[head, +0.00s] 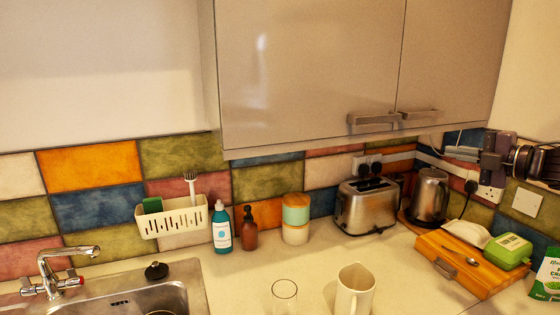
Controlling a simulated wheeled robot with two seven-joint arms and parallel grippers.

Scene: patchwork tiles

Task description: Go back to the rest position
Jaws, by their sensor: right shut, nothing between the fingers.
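My right gripper (455,152) is at the right side of the head view, its arm coming in from the right edge. Its fingers point left and are shut with nothing held. It shows in front of the corner of the tiled wall, above the kettle (429,196) in the picture, below the wall cupboard (310,70). I see no contact with either. My left gripper is not in view.
A toaster (368,206) stands left of the kettle. A wooden box (470,262) carries a spoon and a green pack. The sink (185,270) is at left.

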